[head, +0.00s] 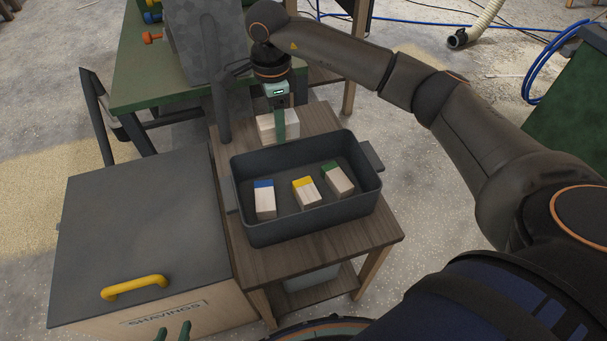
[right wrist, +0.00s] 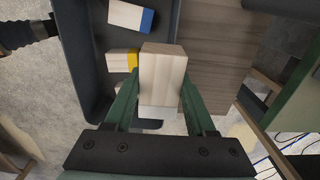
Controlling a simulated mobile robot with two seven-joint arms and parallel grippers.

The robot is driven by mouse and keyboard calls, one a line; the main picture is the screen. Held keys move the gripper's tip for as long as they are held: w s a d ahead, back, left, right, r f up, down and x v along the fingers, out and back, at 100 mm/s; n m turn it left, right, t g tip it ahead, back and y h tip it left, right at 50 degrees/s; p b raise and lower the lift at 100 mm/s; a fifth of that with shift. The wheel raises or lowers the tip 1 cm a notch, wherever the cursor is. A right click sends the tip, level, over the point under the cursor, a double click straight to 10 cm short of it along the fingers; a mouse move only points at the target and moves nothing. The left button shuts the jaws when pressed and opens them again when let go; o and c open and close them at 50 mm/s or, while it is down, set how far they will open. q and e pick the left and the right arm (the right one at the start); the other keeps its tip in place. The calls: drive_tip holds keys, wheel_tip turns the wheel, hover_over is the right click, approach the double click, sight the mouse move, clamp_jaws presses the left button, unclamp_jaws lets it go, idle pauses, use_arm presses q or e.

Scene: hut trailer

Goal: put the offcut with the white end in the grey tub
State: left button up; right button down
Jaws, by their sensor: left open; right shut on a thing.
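My right gripper (head: 279,134) is shut on a pale wooden offcut (head: 265,129), just beyond the tub's far wall. The grey tub (head: 310,225) stands on a small wooden table. Inside it lie offcuts with a blue end (head: 265,200), a yellow end (head: 307,193) and a green end (head: 338,180). My left gripper (head: 173,333) is open at the bottom edge, in front of the shavings box.
The shavings box (head: 140,225) with a yellow handle (head: 134,287) stands left of the wooden table (head: 360,237). A green bench (head: 150,75) with a grey thing (head: 205,45) is behind. There is free room in the tub's front part.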

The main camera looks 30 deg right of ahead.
sight(289, 137)
drive_tip(key=s, duration=0.1)
drive_tip(key=s+f, duration=0.1)
drive_tip(key=s, duration=0.1)
drive_tip(key=shift+s+d+f, duration=0.2)
drive_tip(key=shift+d+f, duration=0.05)
drive_tip(key=shift+d, duration=0.15)
drive_tip(key=s+f, duration=0.3)
drive_tip(key=f, duration=0.1)
drive_tip(key=shift+d+f, duration=0.1)
drive_tip(key=shift+d, duration=0.15)
drive_tip(key=shift+s+d+f, duration=0.1)
drive_tip(key=shift+s+f, duration=0.5)
drive_tip(key=shift+f, duration=0.05)
wheel_tip(289, 137, down, 3)
drive_tip(key=shift+s+r+b, duration=0.15)
drive_tip(key=shift+r+b, duration=0.05)
drive_tip(key=shift+b, duration=0.25)
drive_tip(key=shift+f, duration=0.35)
